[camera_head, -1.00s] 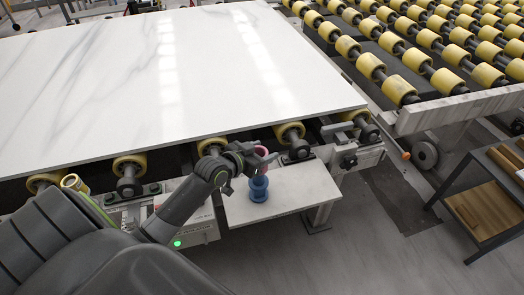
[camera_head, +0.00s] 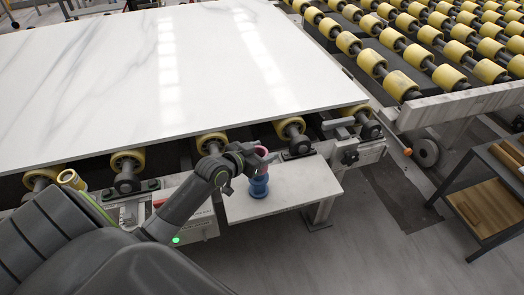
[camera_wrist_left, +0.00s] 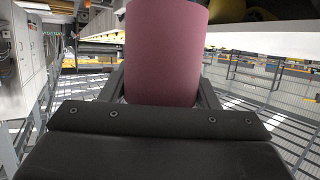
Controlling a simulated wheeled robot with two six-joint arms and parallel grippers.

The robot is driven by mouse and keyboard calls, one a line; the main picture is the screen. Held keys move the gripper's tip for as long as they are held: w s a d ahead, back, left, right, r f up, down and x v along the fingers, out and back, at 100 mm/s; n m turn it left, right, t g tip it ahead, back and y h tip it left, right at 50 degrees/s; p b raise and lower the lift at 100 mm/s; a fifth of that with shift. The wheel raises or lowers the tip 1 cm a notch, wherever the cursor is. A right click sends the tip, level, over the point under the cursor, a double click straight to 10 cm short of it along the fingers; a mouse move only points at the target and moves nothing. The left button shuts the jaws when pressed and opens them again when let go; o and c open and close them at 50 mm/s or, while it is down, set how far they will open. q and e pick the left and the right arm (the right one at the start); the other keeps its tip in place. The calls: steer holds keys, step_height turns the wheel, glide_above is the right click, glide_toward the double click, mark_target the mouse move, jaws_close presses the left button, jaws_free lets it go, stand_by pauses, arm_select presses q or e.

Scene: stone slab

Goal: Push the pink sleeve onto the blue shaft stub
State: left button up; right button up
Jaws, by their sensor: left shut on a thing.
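The pink sleeve (camera_head: 262,169) is held upright by my left gripper (camera_head: 262,157), which is shut on it. In the left wrist view the sleeve (camera_wrist_left: 165,50) fills the top middle, between the fingers (camera_wrist_left: 160,85). The blue shaft stub (camera_head: 259,187) stands upright on a pale shelf (camera_head: 300,187). The sleeve's lower end is at the stub's top in the head view. Whether it is around the stub or just above it I cannot tell. The gripper hides part of the sleeve. My right gripper is not in view.
A white stone slab (camera_head: 180,80) lies on yellow rollers (camera_head: 210,143) just behind the shelf. A roller end and bracket (camera_head: 350,135) sit to the right of the gripper. The shelf is bare right of the stub. A dark rack (camera_head: 485,195) stands at far right.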

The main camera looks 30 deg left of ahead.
arm_select(q)
steer(key=shift+f+b, duration=1.65)
steer(key=shift+f, duration=0.4)
steer(key=o, duration=1.1)
steer(key=shift+s, duration=0.1)
steer(key=p+v, duration=0.2)
steer(key=v, duration=1.5)
steer(key=shift+s+a+r, duration=0.1)
steer(key=shift+s, duration=0.05)
